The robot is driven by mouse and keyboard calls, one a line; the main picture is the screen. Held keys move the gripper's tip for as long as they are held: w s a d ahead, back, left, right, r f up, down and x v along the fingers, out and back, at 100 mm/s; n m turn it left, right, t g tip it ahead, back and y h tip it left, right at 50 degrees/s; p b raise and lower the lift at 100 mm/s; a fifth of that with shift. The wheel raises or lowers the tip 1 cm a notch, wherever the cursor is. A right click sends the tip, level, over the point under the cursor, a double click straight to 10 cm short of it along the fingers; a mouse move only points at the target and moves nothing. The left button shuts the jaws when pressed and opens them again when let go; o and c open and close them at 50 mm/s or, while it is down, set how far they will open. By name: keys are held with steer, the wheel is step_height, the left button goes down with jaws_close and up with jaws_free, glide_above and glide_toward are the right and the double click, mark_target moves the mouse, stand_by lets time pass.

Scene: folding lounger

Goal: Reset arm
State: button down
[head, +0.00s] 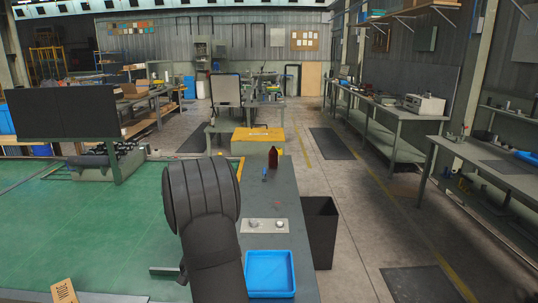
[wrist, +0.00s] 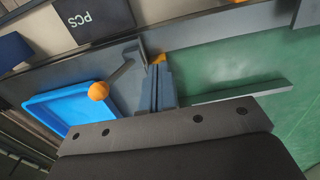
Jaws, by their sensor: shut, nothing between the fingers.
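My dark arm stands in the foreground of the head view, over the left edge of the narrow grey bench (head: 262,190); my gripper is hidden there. In the wrist view my gripper (wrist: 163,72) shows as two grey fingers side by side, shut with nothing between them. Left of the fingers is an orange ball knob (wrist: 98,91) on a grey lever, in front of a blue tray (wrist: 50,112). I cannot tell whether the fingers touch the lever.
The blue tray (head: 270,272) sits on the bench's near end. A dark bin (head: 320,232) stands right of it. A red bottle (head: 273,157) and a small plate with round knobs (head: 264,226) are on the bench. A green surface (head: 90,230) spreads left; the aisle floor at right is open.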

steer(key=shift+a+f, duration=0.2)
steer(key=shift+a, duration=0.45)
steer(key=shift+a+f, duration=0.15)
steer(key=shift+a, duration=0.45)
